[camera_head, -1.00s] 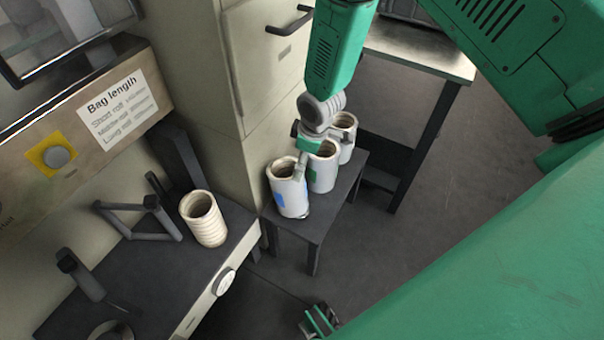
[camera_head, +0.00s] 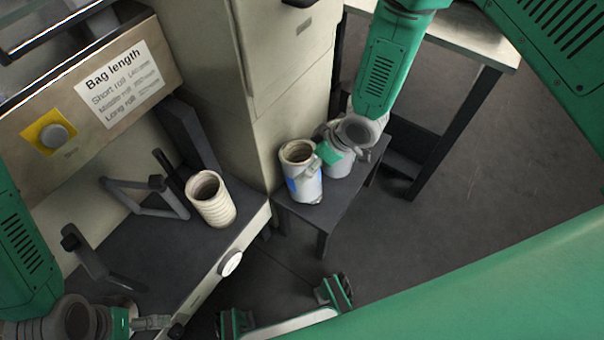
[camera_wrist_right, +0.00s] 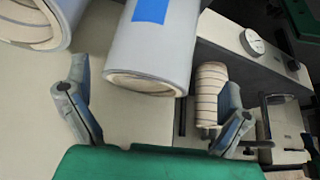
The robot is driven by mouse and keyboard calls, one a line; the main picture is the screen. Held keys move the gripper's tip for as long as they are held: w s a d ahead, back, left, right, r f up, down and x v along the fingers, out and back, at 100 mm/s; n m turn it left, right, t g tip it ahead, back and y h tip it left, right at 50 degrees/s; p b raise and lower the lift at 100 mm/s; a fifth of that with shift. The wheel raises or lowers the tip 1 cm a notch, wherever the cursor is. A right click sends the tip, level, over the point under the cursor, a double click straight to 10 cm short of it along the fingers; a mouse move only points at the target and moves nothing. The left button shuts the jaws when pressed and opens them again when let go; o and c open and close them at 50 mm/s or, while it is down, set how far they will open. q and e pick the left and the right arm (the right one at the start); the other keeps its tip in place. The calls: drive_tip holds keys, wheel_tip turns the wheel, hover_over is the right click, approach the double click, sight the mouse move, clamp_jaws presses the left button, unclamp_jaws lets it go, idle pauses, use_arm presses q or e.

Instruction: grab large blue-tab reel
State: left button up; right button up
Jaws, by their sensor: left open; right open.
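The blue-tab reel (camera_head: 309,186) is a pale grey-white roll with a blue tab, standing upright on a small dark stand (camera_head: 325,211). My left gripper (camera_head: 150,322) is open at the lower left, far from the reel.
Another reel (camera_head: 340,165) stands close beside it, partly hidden by my right gripper. A cream ribbed roll (camera_head: 211,200) stands on the dark machine table (camera_head: 150,245). A beige cabinet (camera_head: 285,95) rises behind the stand.

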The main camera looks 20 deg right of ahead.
sight(296, 154)
drive_tip(key=b+x, duration=0.1)
drive_tip(key=x, duration=0.1)
drive_tip(key=b+x, duration=0.1)
drive_tip(key=x, duration=0.2)
drive_tip(key=shift+a+r, duration=0.1)
drive_tip(key=shift+a, duration=0.3)
drive_tip(key=shift+w+a+b, duration=0.1)
drive_tip(key=shift+a+b, duration=0.1)
drive_tip(key=shift+b, duration=0.15)
drive_tip(key=shift+d, duration=0.45)
drive_tip(key=shift+c, duration=0.5)
drive_tip(key=shift+d, duration=0.1)
drive_tip(key=c, duration=1.3)
use_arm(q)
drive_tip(key=shift+a+f, duration=0.25)
drive_tip(key=shift+f, duration=0.5)
drive_tip(key=shift+a+f, duration=0.25)
drive_tip(key=shift+f, duration=0.45)
use_arm(e)
drive_tip(key=shift+a, duration=0.4)
drive_tip(key=shift+c, duration=0.4)
